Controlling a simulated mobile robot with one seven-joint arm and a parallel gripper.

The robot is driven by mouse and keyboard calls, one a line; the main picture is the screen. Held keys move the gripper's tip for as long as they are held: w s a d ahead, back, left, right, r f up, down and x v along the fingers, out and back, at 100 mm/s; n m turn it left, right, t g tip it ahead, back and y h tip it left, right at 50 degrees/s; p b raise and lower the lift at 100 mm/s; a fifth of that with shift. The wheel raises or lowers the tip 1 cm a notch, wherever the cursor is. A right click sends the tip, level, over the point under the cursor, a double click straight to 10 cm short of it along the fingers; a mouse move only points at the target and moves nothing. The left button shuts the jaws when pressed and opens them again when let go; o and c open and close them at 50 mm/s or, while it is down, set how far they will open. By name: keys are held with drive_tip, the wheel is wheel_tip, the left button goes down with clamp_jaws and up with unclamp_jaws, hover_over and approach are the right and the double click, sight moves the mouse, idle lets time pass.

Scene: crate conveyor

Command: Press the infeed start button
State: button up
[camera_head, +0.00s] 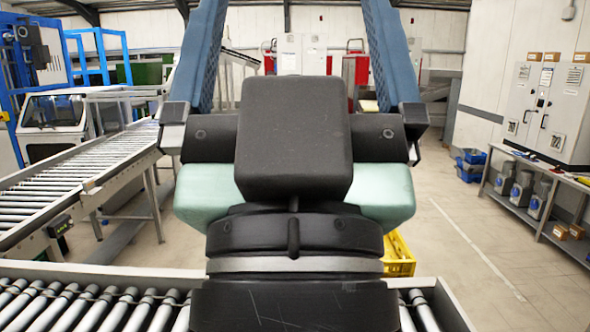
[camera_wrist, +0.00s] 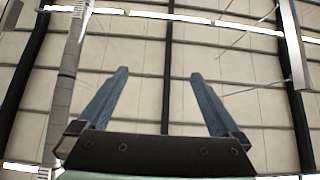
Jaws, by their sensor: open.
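My gripper (camera_head: 294,50) is raised in the middle of the camera_head view, its two blue fingers spread apart with nothing between them; their tips run out of the top of the picture. In the wrist view my gripper (camera_wrist: 158,74) is open and empty and points up at the roof. I cannot make out the infeed start button for certain. A small dark box with a green spot (camera_head: 60,228) sits on the side of the left roller conveyor, well left of my gripper; I cannot tell whether it bears the button. My wrist and gripper hide the middle of the scene.
A roller conveyor (camera_head: 75,190) runs back on the left, and another (camera_head: 90,306) crosses in front of me. A yellow crate (camera_head: 398,262) is partly hidden behind my wrist. A bench (camera_head: 545,185) with grey cabinets (camera_head: 548,110) stands right. The floor between is clear.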

clamp_jaws()
idle(0.4)
idle(1.2)
